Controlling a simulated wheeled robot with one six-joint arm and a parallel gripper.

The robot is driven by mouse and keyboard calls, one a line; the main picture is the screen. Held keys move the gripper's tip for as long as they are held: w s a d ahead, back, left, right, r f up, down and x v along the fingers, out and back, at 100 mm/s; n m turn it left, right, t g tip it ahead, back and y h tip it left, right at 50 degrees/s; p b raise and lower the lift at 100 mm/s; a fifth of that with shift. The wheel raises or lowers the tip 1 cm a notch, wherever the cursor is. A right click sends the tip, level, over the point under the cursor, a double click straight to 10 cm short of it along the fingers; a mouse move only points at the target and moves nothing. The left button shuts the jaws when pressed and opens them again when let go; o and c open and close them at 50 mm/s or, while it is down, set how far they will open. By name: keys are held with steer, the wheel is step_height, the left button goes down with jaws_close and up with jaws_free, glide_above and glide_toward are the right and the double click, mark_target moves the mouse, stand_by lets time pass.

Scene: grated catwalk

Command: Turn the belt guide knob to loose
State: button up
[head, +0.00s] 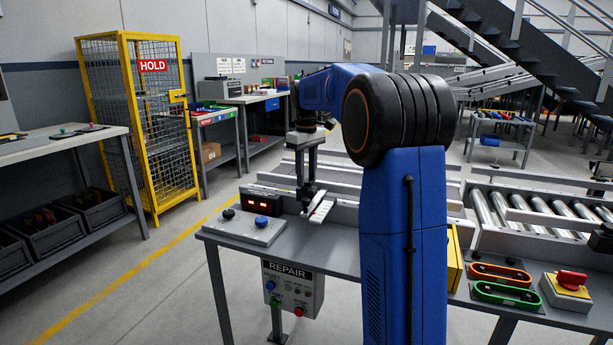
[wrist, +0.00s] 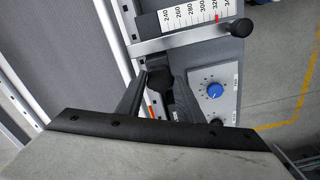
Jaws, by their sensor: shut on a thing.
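My gripper (head: 308,203) points down over the left end of the grey bench, beside the white scale plate (head: 322,210). In the wrist view my gripper (wrist: 158,85) is shut on a black knob (wrist: 158,76), which I take to be the belt guide knob. The fingers hide much of it, and I cannot read its setting. The white scale (wrist: 190,15) with a red mark lies just above it, crossed below by a metal bar with a round black end (wrist: 241,27).
A sloped control box carries a blue dial (head: 262,221), also in the wrist view (wrist: 214,90), and a black knob (head: 228,213). A red-digit display (head: 262,204) stands behind. Conveyor rails run behind the bench. Green (head: 507,295) and orange handles and a red switch (head: 571,280) sit at right.

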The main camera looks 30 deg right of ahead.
mark_target(307, 180)
steer(key=o, duration=1.1)
steer(key=shift+c, duration=0.2)
step_height(307, 180, up, 18)
steer(key=shift+f, duration=0.25)
